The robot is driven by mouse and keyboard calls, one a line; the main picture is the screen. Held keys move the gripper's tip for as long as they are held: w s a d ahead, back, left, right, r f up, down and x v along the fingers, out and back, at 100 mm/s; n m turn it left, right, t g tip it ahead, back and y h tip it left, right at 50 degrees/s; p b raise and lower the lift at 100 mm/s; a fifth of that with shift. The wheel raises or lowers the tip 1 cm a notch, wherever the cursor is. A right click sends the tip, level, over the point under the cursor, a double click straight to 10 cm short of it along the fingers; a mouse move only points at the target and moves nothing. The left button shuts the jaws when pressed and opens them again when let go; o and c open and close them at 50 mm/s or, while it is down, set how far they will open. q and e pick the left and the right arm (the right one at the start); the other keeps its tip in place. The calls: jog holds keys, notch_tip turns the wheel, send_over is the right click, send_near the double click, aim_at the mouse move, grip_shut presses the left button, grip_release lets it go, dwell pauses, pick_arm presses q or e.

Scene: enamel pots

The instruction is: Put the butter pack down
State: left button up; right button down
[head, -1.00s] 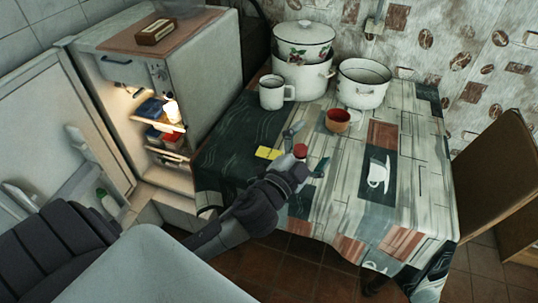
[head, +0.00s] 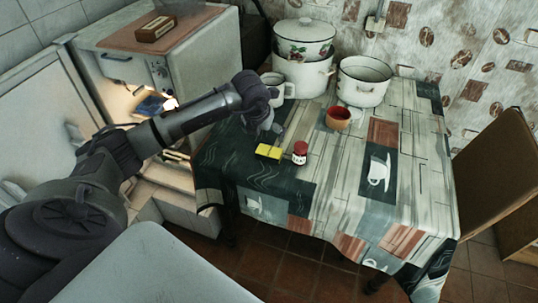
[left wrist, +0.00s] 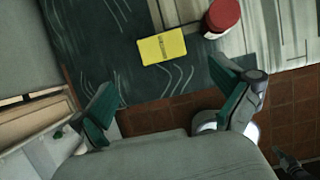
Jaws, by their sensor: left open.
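The butter pack, a flat yellow block (head: 268,151), lies on the dark part of the patterned tablecloth near the table's left side. In the left wrist view the yellow pack (left wrist: 162,46) lies flat beyond the fingertips. My left gripper (head: 266,124) is above and just behind the pack in the head view, partly hidden by its own wrist. In the left wrist view its two green-padded fingers (left wrist: 165,86) are spread wide with nothing between them. My right gripper is not in view.
A red-lidded jar (head: 300,153) stands just right of the pack. A white mug (head: 274,90), red-brown cup (head: 338,118), open white pot (head: 363,82) and stacked flowered pot (head: 304,42) stand behind. The open fridge (head: 150,95) is left. The table's front right is clear.

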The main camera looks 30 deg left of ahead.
aim_at(269, 150)
pick_arm(q)
jog(key=b+x, duration=0.2)
jog(key=x, duration=0.2)
jog(key=b+x, duration=0.3)
jog(key=x, duration=0.1)
jog(key=shift+d+f, duration=0.1)
jog(key=shift+d, duration=0.1)
jog(key=b+x, duration=0.4)
jog(key=x, duration=0.1)
jog(key=shift+s+a+f, duration=0.1)
jog(key=shift+s+f, duration=0.05)
jog(key=shift+f, duration=0.05)
jog(key=shift+r, duration=0.15)
